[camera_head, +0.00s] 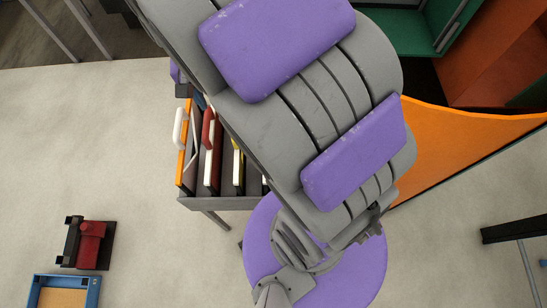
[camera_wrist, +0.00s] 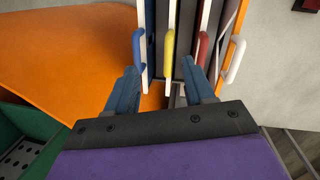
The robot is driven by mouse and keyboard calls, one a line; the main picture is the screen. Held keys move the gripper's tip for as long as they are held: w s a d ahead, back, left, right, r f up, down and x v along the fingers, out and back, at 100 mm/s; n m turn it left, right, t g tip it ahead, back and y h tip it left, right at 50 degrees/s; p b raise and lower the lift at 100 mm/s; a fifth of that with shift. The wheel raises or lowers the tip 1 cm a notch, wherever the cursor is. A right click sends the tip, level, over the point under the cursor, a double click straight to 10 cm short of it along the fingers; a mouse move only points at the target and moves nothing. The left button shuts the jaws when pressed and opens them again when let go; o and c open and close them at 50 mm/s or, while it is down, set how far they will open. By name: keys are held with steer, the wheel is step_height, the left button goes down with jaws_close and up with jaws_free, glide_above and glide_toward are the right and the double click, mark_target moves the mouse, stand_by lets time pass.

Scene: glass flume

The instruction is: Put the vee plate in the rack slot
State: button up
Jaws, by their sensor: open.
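A grey rack (camera_head: 222,203) holds several upright plates with coloured handles. In the wrist view the handles are blue (camera_wrist: 138,50), yellow (camera_wrist: 169,52), red (camera_wrist: 202,47) and white (camera_wrist: 235,60), left to right. In the head view I see the white (camera_head: 178,127), red (camera_head: 208,128) and yellow (camera_head: 237,145) handles. I cannot tell which plate is the vee plate. My gripper (camera_wrist: 159,68) is open, and its blue fingers straddle the area in front of the blue and yellow handles. No plate is visibly gripped. My arm hides part of the rack in the head view.
A curved orange panel (camera_head: 450,140) stands right of the rack. A red and black device (camera_head: 90,245) and a blue-framed tray (camera_head: 36,288) lie at the lower left. Pale floor (camera_head: 100,150) left of the rack is clear. A green open box (camera_wrist: 25,140) shows in the wrist view.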

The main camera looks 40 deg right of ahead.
steer(key=s+d+n+y, duration=0.1)
steer(key=s+n, duration=0.3)
steer(key=s, duration=1.7)
steer(key=shift+d, duration=0.2)
steer(key=shift+w+f, duration=0.1)
steer(key=shift+f, duration=0.05)
step_height(320, 180, down, 10)
steer(key=b, duration=1)
